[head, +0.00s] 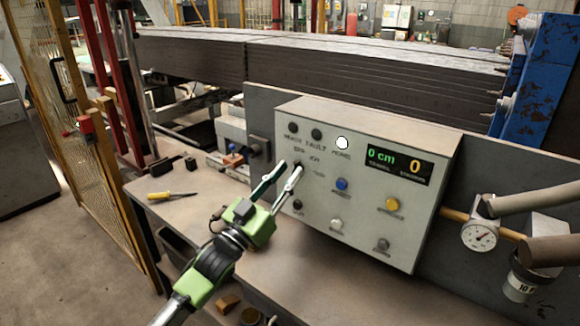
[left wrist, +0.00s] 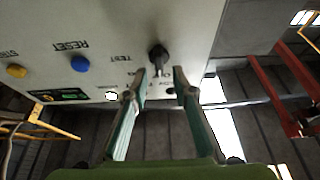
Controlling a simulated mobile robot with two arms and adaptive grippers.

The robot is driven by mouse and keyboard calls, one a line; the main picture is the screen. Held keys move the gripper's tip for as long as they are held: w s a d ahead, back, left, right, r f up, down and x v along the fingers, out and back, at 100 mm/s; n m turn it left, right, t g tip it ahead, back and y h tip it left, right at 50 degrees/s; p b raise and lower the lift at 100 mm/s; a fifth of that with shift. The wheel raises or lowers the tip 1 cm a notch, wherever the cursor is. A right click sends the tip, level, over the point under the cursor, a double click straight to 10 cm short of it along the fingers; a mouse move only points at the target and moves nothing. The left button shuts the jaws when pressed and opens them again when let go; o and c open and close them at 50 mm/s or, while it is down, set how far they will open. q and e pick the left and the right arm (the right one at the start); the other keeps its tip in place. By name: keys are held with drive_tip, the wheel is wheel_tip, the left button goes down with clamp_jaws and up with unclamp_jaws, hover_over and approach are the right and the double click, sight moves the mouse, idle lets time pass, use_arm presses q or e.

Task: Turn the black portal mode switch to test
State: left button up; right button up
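The control box (head: 365,150) stands at the back of the bench with its labelled front facing me. The black mode switch (left wrist: 158,57) is a small knob on that front, next to a TEST label. In the head view my fingers hide most of it, and I cannot tell which label it points to. My left gripper (head: 291,165) reaches up to the box. In the left wrist view its two green-padded fingers (left wrist: 160,82) are spread, with the knob just beyond and between their tips, not visibly clamped. My right gripper is in neither view.
A blue button (head: 342,184), a yellow button (head: 392,204) and a display (head: 398,165) are on the same front. A yellow-handled screwdriver (head: 170,195) lies on the bench (head: 190,215) at left. A dial gauge (head: 480,236) is right of the box.

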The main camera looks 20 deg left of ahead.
use_arm(q)
drive_tip(key=shift+x, duration=0.85)
clamp_jaws()
